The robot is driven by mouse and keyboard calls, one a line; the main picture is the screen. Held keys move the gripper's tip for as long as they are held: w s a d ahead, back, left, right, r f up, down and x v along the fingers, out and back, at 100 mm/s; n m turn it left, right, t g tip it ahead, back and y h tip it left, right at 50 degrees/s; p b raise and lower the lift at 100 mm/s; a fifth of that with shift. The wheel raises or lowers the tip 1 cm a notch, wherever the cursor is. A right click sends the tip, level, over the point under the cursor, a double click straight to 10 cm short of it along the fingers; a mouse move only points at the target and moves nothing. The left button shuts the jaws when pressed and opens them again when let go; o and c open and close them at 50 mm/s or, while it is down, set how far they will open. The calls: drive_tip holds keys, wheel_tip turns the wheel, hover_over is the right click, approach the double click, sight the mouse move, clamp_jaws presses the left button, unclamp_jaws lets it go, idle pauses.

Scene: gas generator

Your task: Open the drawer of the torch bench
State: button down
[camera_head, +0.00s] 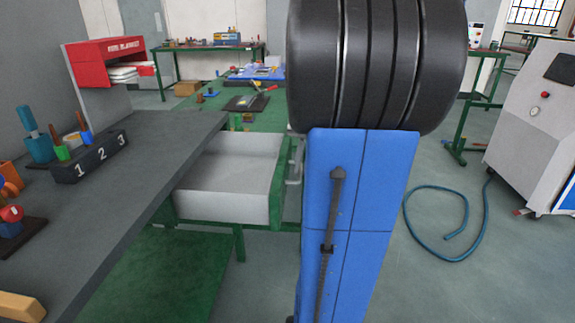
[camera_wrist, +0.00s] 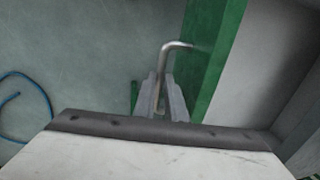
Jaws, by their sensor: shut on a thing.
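The torch bench's drawer (camera_head: 228,190) is pulled well out to the right from under the dark grey bench top (camera_head: 150,165). Its pale grey inside is open to view and looks empty. Its green front (camera_head: 283,178) carries a metal handle (camera_head: 296,162). In the wrist view the handle (camera_wrist: 175,46) is a bent bar beside the green drawer front (camera_wrist: 215,60). My gripper (camera_wrist: 163,90) is shut on the handle, with a finger on each side of the bar. In the head view my blue arm hides the gripper.
A blue hose (camera_head: 445,258) lies on the floor at right, near a white machine (camera_head: 535,120). Open floor lies between them and my arm.

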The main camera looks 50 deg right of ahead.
drive_tip(key=shift+s+d+r, duration=0.1)
drive_tip(key=shift+s+d, duration=0.3)
drive_tip(key=shift+s, duration=0.05)
drive_tip(key=c, duration=1.8)
unclamp_jaws()
drive_tip(key=s+r, duration=0.1)
drive_tip(key=r, duration=0.4)
drive_tip(key=d+r, duration=0.1)
drive_tip(key=r, duration=0.5)
drive_tip(key=s+d+r, duration=0.1)
drive_tip(key=r, duration=0.5)
drive_tip(key=shift+s, duration=0.3)
